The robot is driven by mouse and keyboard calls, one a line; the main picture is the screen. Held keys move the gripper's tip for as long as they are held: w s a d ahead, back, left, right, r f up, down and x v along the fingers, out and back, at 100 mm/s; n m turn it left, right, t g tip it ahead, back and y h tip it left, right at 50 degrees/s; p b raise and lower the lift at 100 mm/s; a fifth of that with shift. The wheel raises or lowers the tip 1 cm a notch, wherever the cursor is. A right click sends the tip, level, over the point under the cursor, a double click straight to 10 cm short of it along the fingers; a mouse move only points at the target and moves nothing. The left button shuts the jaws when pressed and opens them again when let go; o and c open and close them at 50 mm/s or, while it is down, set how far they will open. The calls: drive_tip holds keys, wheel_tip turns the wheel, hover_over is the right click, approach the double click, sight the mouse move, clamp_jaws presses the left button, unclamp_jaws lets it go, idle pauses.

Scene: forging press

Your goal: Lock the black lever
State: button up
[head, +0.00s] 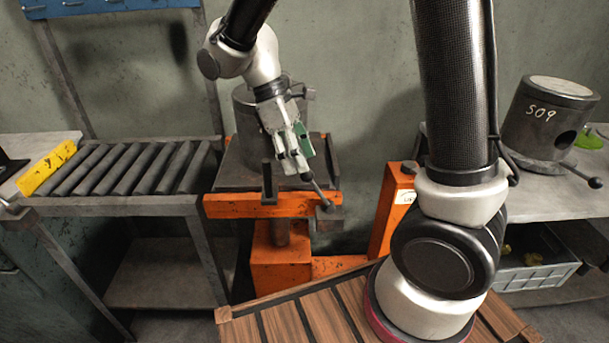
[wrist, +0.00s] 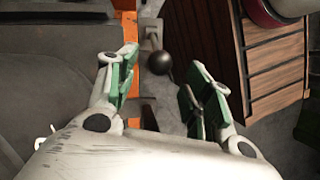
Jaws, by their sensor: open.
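The black lever (head: 316,191) is a thin rod with a round black knob. It slants down and to the right at the front right corner of the orange press table (head: 245,207). In the wrist view the black knob (wrist: 158,65) lies between the green-padded fingers, beyond their tips. My gripper (head: 293,165) is open and empty, pointing down above the front of the table beside the lever. No contact with the lever is visible. The lever's upper end is partly hidden behind the fingers.
A dark metal cylinder (head: 245,122) stands on the table behind my gripper. A roller conveyor (head: 130,168) is at left. At right, a shelf holds a cylinder marked S09 (head: 545,120) with another black-knobbed lever (head: 595,182). An orange post (head: 388,213) stands right of the table.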

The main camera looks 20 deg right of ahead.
sight(308, 176)
drive_tip(key=x, duration=0.5)
drive_tip(key=shift+d+f, duration=0.15)
drive_tip(key=shift+f, duration=0.15)
clamp_jaws()
